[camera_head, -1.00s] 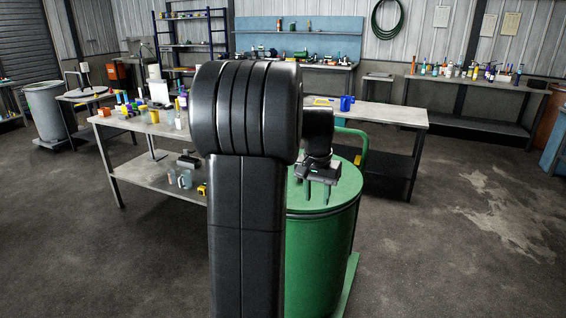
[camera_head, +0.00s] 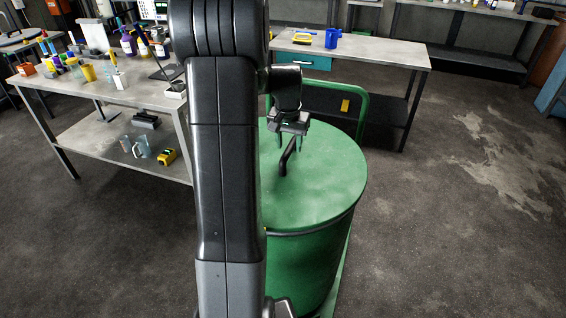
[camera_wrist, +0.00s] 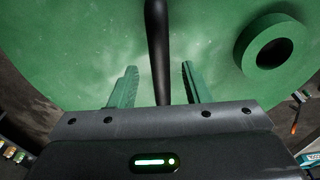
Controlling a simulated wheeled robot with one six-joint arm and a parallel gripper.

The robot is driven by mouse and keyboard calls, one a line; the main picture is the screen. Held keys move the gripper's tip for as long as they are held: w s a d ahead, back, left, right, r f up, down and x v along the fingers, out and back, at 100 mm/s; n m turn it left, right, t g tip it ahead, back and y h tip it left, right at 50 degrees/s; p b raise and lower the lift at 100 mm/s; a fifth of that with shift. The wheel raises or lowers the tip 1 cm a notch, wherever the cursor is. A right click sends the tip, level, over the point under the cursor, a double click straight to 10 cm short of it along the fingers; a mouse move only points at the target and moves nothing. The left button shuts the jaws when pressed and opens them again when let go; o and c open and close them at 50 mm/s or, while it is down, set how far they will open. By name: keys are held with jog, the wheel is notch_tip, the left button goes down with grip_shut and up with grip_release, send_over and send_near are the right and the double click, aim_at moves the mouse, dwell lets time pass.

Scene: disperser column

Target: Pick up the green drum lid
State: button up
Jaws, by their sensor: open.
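The green drum lid (camera_head: 325,190) lies flat on top of the green drum (camera_head: 310,270), right of my arm in the head view. A black bar handle (camera_head: 289,157) stands up from the lid. My gripper (camera_head: 288,143) points down over the handle area, its two fingers apart and empty. In the wrist view the lid (camera_wrist: 75,50) fills the background, and the black handle (camera_wrist: 157,40) runs between the open fingers (camera_wrist: 159,72) without visible contact. A round green fitting with a dark hole (camera_wrist: 270,50) sits on the lid at right. My arm hides the lid's left part.
A green tubular frame (camera_head: 362,95) rises behind the drum. A workbench (camera_head: 130,85) with bottles and tools stands at the left, and another with a blue mug (camera_head: 332,38) behind. The floor (camera_head: 450,210) at the right is clear.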

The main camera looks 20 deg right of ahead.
aim_at(290, 146)
jog(key=shift+w+d+f, duration=0.15)
jog(key=shift+f, duration=0.7)
jog(key=shift+w+d+f, duration=0.1)
jog(key=shift+w+f, duration=0.05)
jog(key=shift+f, duration=0.7)
grip_shut()
jog(key=shift+w+r, duration=0.1)
jog(key=shift+r, duration=0.05)
